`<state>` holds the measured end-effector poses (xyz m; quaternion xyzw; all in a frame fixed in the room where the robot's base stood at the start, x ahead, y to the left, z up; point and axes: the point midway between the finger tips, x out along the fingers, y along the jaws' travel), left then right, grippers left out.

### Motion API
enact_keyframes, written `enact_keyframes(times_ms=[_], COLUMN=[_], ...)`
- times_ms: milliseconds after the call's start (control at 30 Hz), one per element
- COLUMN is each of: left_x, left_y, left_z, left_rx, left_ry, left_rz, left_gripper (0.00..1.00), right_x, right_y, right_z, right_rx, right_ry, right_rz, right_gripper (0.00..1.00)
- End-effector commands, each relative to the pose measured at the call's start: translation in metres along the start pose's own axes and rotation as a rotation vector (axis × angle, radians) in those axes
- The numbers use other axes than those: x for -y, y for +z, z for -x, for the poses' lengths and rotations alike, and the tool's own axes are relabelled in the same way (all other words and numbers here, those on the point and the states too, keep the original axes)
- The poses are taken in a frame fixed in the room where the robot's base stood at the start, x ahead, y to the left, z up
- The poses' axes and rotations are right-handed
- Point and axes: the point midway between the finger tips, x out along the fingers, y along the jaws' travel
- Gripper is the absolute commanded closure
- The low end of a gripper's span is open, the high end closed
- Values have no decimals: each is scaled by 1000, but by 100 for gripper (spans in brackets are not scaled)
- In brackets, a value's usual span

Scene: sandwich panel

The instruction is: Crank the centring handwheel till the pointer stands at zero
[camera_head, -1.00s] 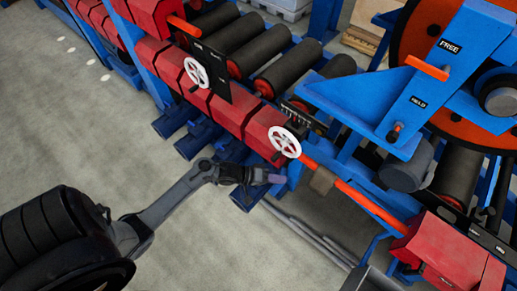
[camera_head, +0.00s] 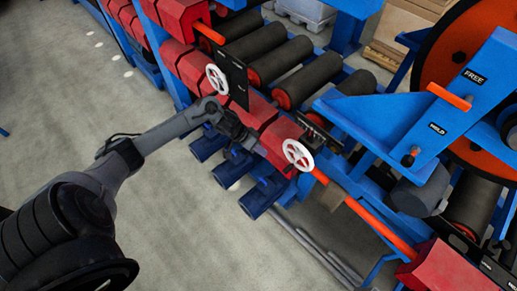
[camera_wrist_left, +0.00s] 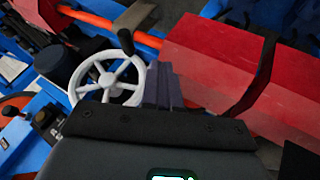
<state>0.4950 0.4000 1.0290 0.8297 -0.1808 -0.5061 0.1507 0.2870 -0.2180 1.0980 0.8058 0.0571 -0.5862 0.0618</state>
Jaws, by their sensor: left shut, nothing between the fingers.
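Two white spoked handwheels stand along the red-block row in the head view: one (camera_head: 298,155) on the right by the orange bar, one (camera_head: 217,78) at upper left on a black plate. I cannot read which is the centring wheel. The right one fills the left of the left wrist view (camera_wrist_left: 108,83), with a dark crank knob (camera_wrist_left: 125,40) standing out from its rim. My left gripper (camera_head: 258,148) is shut and empty, between the wheels, apart from the right one. Its fingers (camera_wrist_left: 163,86) show beside that wheel's rim. A small marked scale (camera_head: 318,131) sits behind the right wheel; its pointer is too small to read.
Red blocks (camera_head: 279,135) lie close to my left gripper. Black rollers (camera_head: 283,68) run behind them. An orange bar (camera_head: 370,215) extends right from the right wheel. Blue motor-like housings (camera_head: 262,196) stick out below. The grey floor (camera_head: 175,230) in front is open.

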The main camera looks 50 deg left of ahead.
Motion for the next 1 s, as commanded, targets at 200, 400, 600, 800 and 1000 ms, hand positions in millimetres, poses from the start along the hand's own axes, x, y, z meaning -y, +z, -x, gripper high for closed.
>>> enact_keyframes(times_ms=[200,400,600,800,1000], left_x=[-2,-13,-31,-37,-37], left_y=[-1,-2,-2,-2,-2], left_z=[-43,-66,-75,-79,-80], left_rx=[-2,0,-1,0,-1], left_ry=[3,3,2,0,0], left_rz=[2,-1,-1,-1,0], left_gripper=[100,100,100,100,100], right_x=[-1,-1,-1,-1,-1], right_y=[1,-1,-3,-4,-4], right_z=[-1,4,11,13,12], right_rx=[1,3,0,0,0], right_ry=[3,4,3,3,1], right_rz=[3,4,4,4,1], right_gripper=[100,100,100,100,100])
